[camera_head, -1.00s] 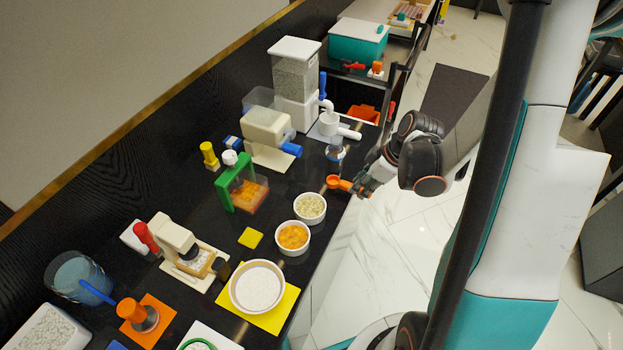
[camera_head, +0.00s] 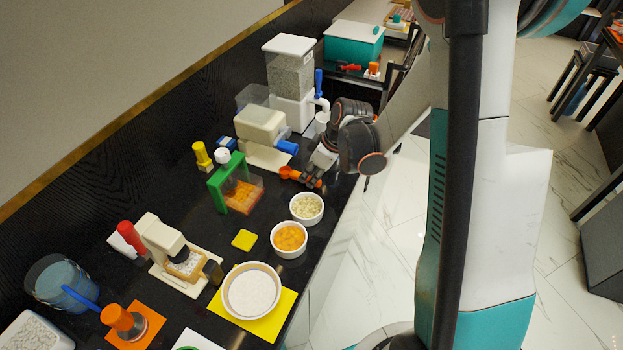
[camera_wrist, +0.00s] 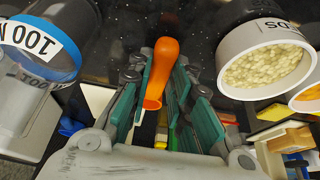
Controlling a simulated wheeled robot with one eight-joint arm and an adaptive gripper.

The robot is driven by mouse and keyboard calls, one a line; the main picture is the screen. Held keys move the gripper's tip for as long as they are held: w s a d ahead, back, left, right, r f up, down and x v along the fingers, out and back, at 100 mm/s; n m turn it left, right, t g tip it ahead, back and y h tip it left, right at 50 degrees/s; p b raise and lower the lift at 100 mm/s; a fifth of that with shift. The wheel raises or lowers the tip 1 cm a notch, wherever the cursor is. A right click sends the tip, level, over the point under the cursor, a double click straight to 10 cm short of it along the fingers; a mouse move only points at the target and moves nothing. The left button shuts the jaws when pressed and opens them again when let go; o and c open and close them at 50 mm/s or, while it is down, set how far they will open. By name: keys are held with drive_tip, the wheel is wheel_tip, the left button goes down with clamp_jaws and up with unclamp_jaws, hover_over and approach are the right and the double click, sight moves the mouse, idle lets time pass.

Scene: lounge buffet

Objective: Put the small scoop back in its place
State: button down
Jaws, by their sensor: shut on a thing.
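The small orange scoop (camera_head: 288,172) is held at the counter's right side, its round bowl pointing left toward the clear bin (camera_head: 245,192) of orange bits on the green stand (camera_head: 219,196). My gripper (camera_head: 317,172) is shut on its handle. In the wrist view, the orange scoop (camera_wrist: 164,62) lies between the teal fingers of my gripper (camera_wrist: 168,84), thick handle end at the top, with part of the bowl lower down. My fingers partly hide it. I cannot tell whether it touches the counter.
The bowl of pale seeds (camera_head: 306,208) and bowl of orange pieces (camera_head: 289,239) stand just in front of the scoop. A cream machine with a blue knob (camera_head: 263,130) is behind it. A clear cup with a blue band (camera_wrist: 45,45) is close by my gripper's left in the wrist view.

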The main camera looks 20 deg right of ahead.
drive_tip(key=shift+f, duration=0.35)
drive_tip(key=shift+f, duration=0.2)
drive_tip(key=c, duration=1.5)
unclamp_jaws()
drive_tip(key=shift+o, duration=0.2)
drive_tip(key=shift+r, duration=0.2)
drive_tip(key=p+v, duration=0.5)
drive_tip(key=v, duration=0.7)
drive_tip(key=shift+s, duration=0.1)
